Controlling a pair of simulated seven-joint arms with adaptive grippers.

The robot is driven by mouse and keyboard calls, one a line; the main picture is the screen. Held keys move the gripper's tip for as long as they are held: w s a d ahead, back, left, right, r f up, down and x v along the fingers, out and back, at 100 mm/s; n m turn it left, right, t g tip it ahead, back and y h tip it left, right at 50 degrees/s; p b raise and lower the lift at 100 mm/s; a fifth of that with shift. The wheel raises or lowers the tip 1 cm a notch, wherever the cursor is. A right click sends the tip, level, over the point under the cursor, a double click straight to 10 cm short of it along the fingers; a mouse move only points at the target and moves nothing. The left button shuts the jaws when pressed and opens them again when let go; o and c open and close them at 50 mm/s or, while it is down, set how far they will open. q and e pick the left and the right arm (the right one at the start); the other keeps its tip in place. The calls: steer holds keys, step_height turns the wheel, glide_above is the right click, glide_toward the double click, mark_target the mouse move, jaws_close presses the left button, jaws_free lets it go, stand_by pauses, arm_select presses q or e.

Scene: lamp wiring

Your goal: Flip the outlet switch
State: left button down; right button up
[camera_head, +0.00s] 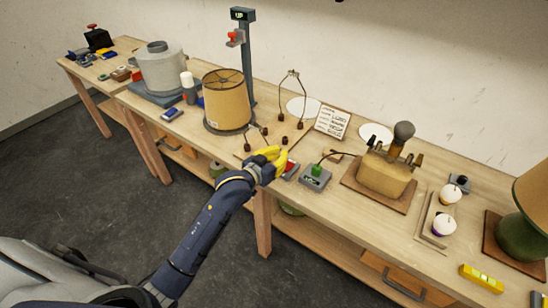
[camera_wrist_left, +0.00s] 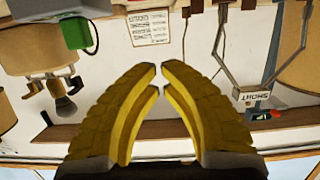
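A small grey box (camera_head: 312,184) with lettering on its front sits on the bench, with a green plug (camera_head: 317,170) on top and a dark cord leading from it. In the left wrist view the green plug (camera_wrist_left: 76,33) is at the upper left. A red part (camera_head: 290,168) lies just left of the box, partly behind my fingers; I cannot tell which part is the outlet switch. My left gripper (camera_head: 277,157) is over the bench's front edge, left of the box. Its yellow fingertips (camera_wrist_left: 160,74) nearly meet, with nothing between them.
A tan lampshade (camera_head: 227,102) stands behind and left of my gripper. A printed card (camera_head: 332,122) is behind. A green lamp base (camera_head: 522,236) is far right. Bare bench lies in front of the block.

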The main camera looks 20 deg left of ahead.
arm_select(q)
steer(key=shift+r+v, duration=0.15)
steer(key=shift+v, duration=0.75)
steer(key=shift+r+v, duration=0.15)
steer(key=shift+v, duration=0.8)
steer(key=shift+w, duration=0.1)
